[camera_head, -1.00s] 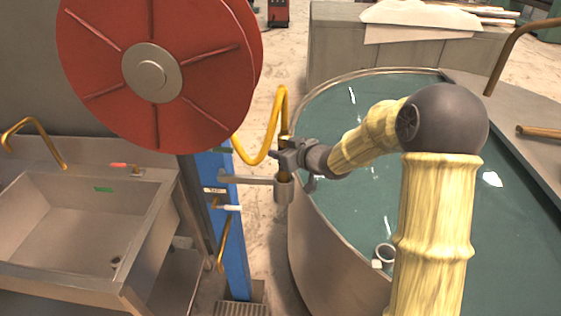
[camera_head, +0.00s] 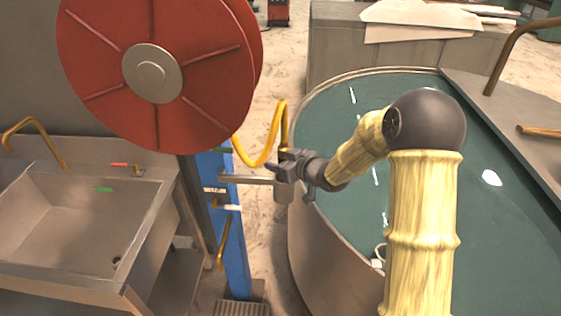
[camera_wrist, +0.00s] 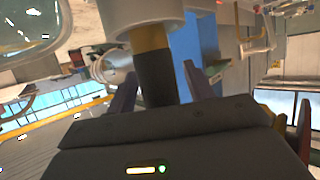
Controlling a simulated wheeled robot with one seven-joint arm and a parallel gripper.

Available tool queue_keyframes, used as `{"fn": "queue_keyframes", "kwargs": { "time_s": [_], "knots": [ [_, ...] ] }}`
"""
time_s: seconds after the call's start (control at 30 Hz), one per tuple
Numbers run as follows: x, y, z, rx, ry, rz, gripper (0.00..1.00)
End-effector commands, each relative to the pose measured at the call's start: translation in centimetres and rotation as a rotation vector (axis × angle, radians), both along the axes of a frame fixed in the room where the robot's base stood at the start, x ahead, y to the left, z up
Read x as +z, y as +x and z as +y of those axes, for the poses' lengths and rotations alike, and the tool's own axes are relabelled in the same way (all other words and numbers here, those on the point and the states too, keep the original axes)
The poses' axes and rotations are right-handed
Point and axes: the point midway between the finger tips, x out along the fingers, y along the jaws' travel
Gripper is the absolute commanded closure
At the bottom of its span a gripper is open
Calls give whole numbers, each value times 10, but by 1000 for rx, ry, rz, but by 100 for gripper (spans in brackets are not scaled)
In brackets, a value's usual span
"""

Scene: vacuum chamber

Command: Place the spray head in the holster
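The spray head (camera_wrist: 156,76) shows in the wrist view as a dark grip with a brass-coloured band. Its brass end runs into the pale cylindrical holster (camera_wrist: 143,12). In the head view the holster (camera_head: 282,197) is a grey cup on a bracket from the blue post, and the spray head is mostly hidden behind my gripper. My gripper (camera_head: 273,172) is at the holster's upper part. In the wrist view the fingers of my gripper (camera_wrist: 160,80) stand apart on either side of the dark grip, with a visible gap on the right.
A yellow hose (camera_head: 270,150) hangs in a loop from the red reel (camera_head: 105,80) above. The blue post (camera_head: 235,250) stands left of the holster. A round tank (camera_head: 310,245) of greenish liquid is close on the right. A metal sink (camera_head: 85,225) is at left.

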Motion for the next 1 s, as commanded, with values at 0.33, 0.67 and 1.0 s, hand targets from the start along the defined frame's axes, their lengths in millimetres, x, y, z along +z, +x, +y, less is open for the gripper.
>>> {"fn": "queue_keyframes", "kwargs": {
  "time_s": [0.33, 0.67, 1.0],
  "knots": [
    [6, -7, -8, -2, 0, -3, 48],
    [28, -45, -44, -4, -1, -4, 48],
    [47, -79, -75, -3, -1, -1, 48]
  ]
}}
